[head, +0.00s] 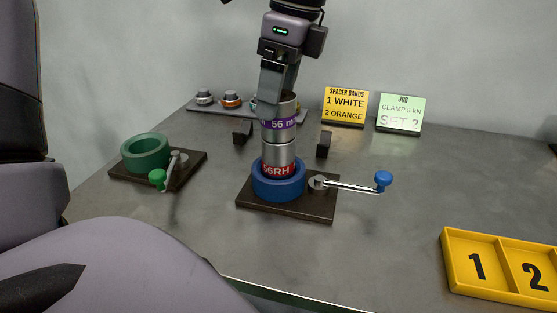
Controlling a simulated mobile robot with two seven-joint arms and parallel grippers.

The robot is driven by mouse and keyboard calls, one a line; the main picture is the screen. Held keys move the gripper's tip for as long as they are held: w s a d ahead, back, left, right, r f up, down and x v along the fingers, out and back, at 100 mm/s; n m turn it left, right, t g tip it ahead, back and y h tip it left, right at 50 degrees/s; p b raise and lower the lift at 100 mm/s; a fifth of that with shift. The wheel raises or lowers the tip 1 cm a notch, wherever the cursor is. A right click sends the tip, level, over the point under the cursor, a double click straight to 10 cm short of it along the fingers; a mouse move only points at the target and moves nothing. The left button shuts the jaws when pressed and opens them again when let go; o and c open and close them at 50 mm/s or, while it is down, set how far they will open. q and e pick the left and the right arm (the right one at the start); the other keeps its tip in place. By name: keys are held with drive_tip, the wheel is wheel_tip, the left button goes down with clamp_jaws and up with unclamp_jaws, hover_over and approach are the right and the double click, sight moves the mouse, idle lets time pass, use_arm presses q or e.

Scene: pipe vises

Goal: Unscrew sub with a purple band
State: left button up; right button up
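A steel sub with a purple band (280,125) marked "56 m" stands upright on top of a steel cylinder with a red band (279,171) marked "56RH". That cylinder sits in the blue ring of a vise (278,189) on a dark base plate. My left gripper (272,97) points down from above at the top of the sub. One finger overlaps the sub's upper left part in the picture. The other finger is hidden, so I cannot tell whether the fingers touch the sub. My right gripper is not identifiable in view.
The blue-knobbed handle (350,185) sticks out right. A green vise (146,153) stands left. Small ringed parts sit on a rack (297,113) behind. Yellow (346,105) and green (400,113) signs stand behind; a numbered yellow tray (449,247) lies right.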

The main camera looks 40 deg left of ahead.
use_arm(q)
drive_tip(key=m, duration=0.4)
drive_tip(key=shift+t, duration=0.4)
drive_tip(key=m, duration=0.3)
drive_tip(key=shift+t, duration=0.3)
drive_tip(key=m, duration=0.3)
drive_tip(key=shift+m+t, duration=0.3)
drive_tip(key=shift+m, duration=0.1)
drive_tip(key=m, duration=0.3)
drive_tip(key=shift+t, duration=0.3)
drive_tip(key=m+h, duration=0.1)
drive_tip(key=m, duration=0.2)
drive_tip(key=shift+r+m+p, duration=0.1)
drive_tip(key=shift+m+p, duration=0.25)
drive_tip(key=shift+m, duration=0.05)
drive_tip(key=m+p, duration=0.1)
drive_tip(key=m, duration=0.2)
drive_tip(key=shift+t+h, duration=0.3)
drive_tip(key=m+h+p, duration=0.1)
drive_tip(key=m+p, duration=0.1)
drive_tip(key=m, duration=0.3)
drive_tip(key=shift+m, duration=0.3)
drive_tip(key=shift+m+p, duration=0.7)
drive_tip(key=shift+m, duration=0.5)
